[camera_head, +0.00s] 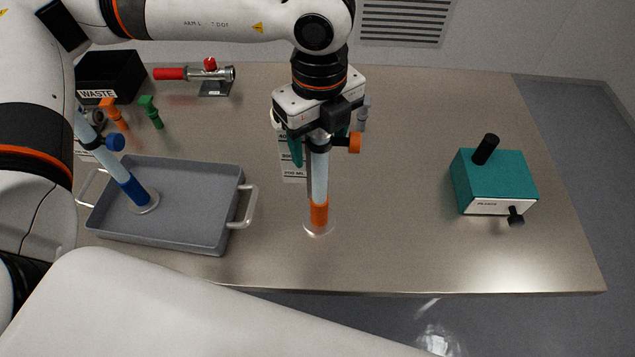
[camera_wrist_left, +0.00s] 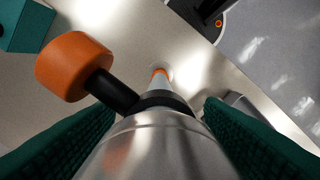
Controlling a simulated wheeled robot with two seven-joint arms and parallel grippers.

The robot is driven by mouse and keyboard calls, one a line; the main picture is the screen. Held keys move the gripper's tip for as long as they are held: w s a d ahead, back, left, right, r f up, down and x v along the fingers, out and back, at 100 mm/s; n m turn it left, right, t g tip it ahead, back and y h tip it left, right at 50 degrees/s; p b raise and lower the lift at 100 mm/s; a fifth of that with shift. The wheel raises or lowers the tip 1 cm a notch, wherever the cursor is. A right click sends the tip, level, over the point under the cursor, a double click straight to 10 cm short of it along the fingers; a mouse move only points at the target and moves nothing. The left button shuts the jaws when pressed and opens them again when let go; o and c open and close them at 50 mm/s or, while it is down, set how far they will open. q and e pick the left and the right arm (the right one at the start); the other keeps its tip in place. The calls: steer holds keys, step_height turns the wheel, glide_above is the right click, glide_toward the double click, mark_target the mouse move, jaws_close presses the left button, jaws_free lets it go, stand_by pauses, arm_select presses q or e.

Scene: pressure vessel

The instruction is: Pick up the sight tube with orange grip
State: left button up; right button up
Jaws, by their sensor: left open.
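The sight tube with orange grip (camera_head: 319,182) stands upright on the table. It has a pale clear body, an orange lower band, a round clear foot and an orange knob at its upper side. My left gripper (camera_head: 318,150) comes down from above, with its teal fingers at the tube's upper part. In the left wrist view the tube's metal top (camera_wrist_left: 160,145) lies between the two open fingers, with a gap visible at the right finger. The orange knob (camera_wrist_left: 75,65) sticks out to the left there. My right gripper is not in view.
A grey tray (camera_head: 170,232) with handles holds a blue-banded tube (camera_head: 131,187). A teal box (camera_head: 495,177) with black handles stands right. A black waste bin (camera_head: 110,72), a red-handled fitting (camera_head: 195,73) and small orange and green handles are at back left. Labelled measuring marks show behind the orange tube.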

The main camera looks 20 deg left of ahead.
arm_select(q)
jaws_close()
steer(key=shift+r, duration=0.1)
